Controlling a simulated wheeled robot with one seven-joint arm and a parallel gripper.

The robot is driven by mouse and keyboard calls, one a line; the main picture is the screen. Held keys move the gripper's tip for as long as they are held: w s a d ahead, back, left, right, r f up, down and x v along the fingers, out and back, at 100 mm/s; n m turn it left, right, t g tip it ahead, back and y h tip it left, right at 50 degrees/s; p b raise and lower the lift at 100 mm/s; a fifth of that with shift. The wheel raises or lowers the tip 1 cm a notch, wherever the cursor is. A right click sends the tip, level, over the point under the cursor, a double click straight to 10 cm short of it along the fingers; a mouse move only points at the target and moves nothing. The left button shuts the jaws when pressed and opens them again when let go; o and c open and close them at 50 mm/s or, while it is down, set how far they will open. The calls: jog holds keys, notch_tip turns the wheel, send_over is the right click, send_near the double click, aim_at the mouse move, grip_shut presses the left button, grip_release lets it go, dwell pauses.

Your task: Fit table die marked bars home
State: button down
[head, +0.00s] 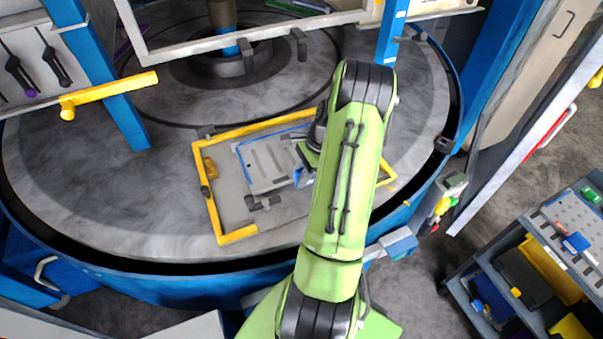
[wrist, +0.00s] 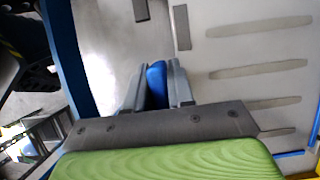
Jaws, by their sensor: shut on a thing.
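The table die marked bars (head: 262,172) is a pale grey plate with long slot-like bars and blue edging. It lies within the yellow frame (head: 208,220) on the round table, and fills part of the wrist view's right side (wrist: 240,90). My gripper (wrist: 157,68) is shut on the die's blue grip (wrist: 157,88), which shows between the two grey fingers. In the head view my green arm hides most of the gripper and the die's right end. I cannot tell whether the die lies flat on its seat or is held slightly above it.
The round grey table (head: 90,190) has a blue rim. A yellow-handled bar (head: 108,95) and blue posts (head: 120,110) stand at the left. Dark clamps (head: 262,203) sit beside the die. A tool cart (head: 545,260) stands at the lower right. The table's left is clear.

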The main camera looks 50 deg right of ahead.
jog(key=shift+f+b, duration=0.75)
jog(key=shift+f, duration=0.5)
jog(key=c, duration=1)
grip_release()
jog(key=shift+o, duration=0.5)
jog(key=p+v, duration=0.1)
jog(key=v, duration=1.5)
jog(key=shift+a+p, duration=0.15)
jog(key=shift+p, duration=0.15)
